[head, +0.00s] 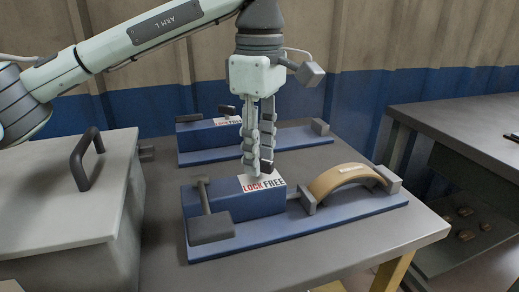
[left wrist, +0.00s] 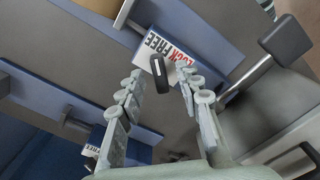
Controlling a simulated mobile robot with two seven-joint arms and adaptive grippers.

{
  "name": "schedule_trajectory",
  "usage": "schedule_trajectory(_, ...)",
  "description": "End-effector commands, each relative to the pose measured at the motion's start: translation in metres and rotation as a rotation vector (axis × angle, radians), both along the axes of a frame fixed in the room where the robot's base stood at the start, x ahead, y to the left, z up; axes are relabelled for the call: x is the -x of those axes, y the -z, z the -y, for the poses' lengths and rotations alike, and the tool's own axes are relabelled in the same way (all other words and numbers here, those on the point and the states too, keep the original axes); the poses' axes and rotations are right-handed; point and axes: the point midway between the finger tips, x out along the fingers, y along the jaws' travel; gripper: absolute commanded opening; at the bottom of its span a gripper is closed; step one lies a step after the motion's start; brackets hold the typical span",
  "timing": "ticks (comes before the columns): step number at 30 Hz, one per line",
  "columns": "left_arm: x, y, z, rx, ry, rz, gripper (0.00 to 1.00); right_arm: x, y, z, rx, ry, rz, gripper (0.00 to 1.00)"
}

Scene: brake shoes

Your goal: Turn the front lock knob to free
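The front lock knob is a small black bar; it shows in the left wrist view (left wrist: 160,73) beside the white label (left wrist: 157,47) reading LOCK in red and FREE in black. In the head view the knob (head: 267,167) is mostly hidden by my left gripper's fingers. The knob sits on the front blue fixture (head: 262,204). My left gripper (head: 262,168) points down over this fixture. In the left wrist view its fingers (left wrist: 160,72) are apart, one on each side of the knob, with visible gaps. I cannot tell which word the knob points to. My right gripper is not in view.
A tan curved brake shoe (head: 346,177) sits at the right of the front fixture. A grey T-shaped lever (head: 211,225) stands at its left. A similar rear fixture (head: 200,138) lies behind. A grey box with a black handle (head: 86,158) stands left.

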Motion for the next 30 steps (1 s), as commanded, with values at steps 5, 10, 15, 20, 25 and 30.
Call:
schedule_trajectory(5, 0.000, -0.001, 0.000, 0.000, 0.000, 0.000, 0.34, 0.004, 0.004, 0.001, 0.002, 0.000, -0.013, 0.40)
schedule_trajectory(10, 0.000, -0.018, 0.000, -0.001, 0.000, 0.003, 0.34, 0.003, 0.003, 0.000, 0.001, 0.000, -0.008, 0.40)
schedule_trajectory(15, 0.000, -0.054, 0.001, 0.002, 0.000, 0.004, 0.34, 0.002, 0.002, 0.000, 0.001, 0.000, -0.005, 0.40)
schedule_trajectory(20, 0.000, -0.088, 0.000, -0.001, -0.001, 0.005, 0.34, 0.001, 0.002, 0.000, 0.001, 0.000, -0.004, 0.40)
schedule_trajectory(25, 0.000, -0.111, 0.000, 0.000, 0.000, 0.001, 0.34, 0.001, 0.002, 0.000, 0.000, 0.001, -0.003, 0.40)
schedule_trajectory(30, 0.000, -0.119, 0.000, 0.000, 0.000, -0.001, 0.34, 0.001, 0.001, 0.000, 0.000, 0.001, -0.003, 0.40)
